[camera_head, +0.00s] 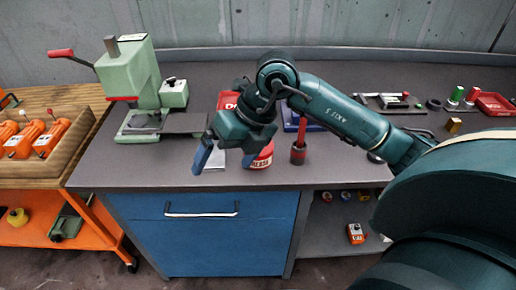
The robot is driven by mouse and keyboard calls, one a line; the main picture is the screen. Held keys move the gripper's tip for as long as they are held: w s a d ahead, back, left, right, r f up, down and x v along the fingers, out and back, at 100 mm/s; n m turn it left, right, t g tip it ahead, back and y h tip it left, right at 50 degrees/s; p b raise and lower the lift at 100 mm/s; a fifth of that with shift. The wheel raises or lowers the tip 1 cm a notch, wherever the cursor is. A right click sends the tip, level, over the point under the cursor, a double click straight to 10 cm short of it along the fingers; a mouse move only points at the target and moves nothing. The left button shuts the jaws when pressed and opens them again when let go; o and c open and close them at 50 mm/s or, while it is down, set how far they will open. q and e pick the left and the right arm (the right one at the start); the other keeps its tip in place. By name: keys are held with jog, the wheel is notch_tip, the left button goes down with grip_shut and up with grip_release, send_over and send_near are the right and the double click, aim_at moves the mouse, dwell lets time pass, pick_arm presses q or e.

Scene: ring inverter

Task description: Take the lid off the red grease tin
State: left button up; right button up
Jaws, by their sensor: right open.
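The red grease tin (264,159) stands on the dark bench top near its front edge. It has pale lettering on its side. My left gripper is out of view.
A pale green press (130,80) stands at the back left. A red tray (494,104) and small parts lie at the far right. A blue drawer (203,235) is below.

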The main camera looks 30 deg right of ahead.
jog(key=w+d+r+m+t+h, duration=0.1)
jog(key=w+d+r+m+h, duration=0.15)
jog(key=d, duration=0.35)
jog(key=w+d+r+m+t+h, duration=0.1)
jog(key=d+r+h, duration=0.1)
jog(key=d+h, duration=0.25)
jog(key=shift+y, duration=0.3)
jog(key=x, duration=0.4)
jog(key=p+x, duration=0.1)
jog(key=x, duration=0.7)
jog(key=shift+w+d+f, duration=0.1)
jog(key=shift+d+f, duration=0.2)
jog(key=shift+d, duration=0.1)
jog(key=c, duration=1.1)
